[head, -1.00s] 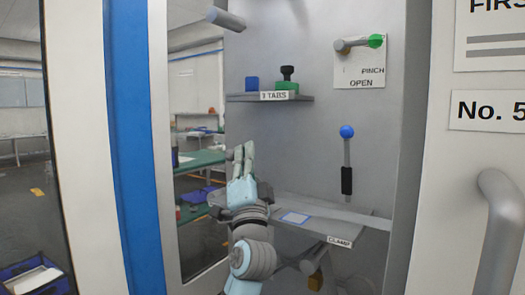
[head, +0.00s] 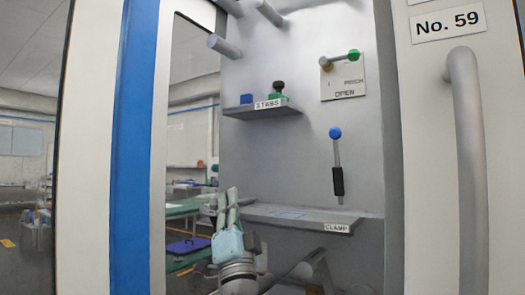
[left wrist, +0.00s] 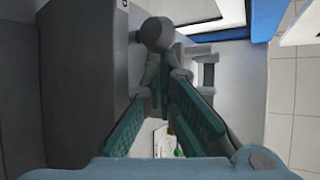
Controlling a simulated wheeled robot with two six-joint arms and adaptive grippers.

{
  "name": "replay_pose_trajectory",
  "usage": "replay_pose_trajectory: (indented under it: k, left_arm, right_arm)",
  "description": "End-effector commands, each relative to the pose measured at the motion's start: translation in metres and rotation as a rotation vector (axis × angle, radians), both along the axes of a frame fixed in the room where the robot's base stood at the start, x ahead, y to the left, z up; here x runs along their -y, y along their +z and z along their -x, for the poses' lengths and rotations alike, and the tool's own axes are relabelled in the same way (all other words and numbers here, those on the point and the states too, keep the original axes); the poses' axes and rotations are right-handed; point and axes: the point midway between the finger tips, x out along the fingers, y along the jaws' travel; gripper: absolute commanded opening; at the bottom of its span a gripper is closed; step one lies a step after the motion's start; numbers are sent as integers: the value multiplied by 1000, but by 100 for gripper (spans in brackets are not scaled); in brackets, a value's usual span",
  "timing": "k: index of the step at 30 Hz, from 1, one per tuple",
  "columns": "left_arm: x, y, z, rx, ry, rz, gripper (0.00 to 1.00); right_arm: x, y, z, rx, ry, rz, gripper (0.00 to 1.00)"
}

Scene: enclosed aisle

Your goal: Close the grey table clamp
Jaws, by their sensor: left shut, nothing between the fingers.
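A grey table ledge (head: 270,215) marked with a CLAMP label (head: 337,228) juts from the back panel in the head view. Above it is an upright lever with a blue ball (head: 335,133) on top and a black sleeve (head: 338,181) near its foot. I cannot tell whether the lever belongs to the clamp. My left gripper (head: 228,192) is shut and empty, fingers pointing up, in front of the ledge's left end. In the left wrist view its fingers (left wrist: 160,75) come together with nothing held. My right gripper is not in view.
A shelf (head: 265,111) with a blue block (head: 246,99) and a green-and-black piece (head: 279,89) is on the panel. A green-knobbed handle (head: 353,56) is at upper right. Grey pegs (head: 225,45) stick out above. A door handle (head: 467,160) is at right.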

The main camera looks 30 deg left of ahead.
Motion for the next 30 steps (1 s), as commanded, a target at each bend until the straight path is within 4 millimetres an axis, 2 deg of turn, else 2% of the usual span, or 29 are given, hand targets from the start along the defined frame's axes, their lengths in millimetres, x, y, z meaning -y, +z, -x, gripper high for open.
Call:
replay_pose_trajectory:
  k: [5,14,21,26,30]
  left_arm:
    - [-1,-2,0,-2,2,1,0]
    - [-1,-1,0,-2,2,1,0]
    - [0,-3,0,-3,2,1,0]
    - [9,-16,7,-4,1,1,0]
    - [25,-38,21,-4,0,2,0]
  right_arm:
    - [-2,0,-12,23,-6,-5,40]
    - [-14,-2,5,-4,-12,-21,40]
    - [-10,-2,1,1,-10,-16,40]
    - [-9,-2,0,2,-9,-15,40]
    - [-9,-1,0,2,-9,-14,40]
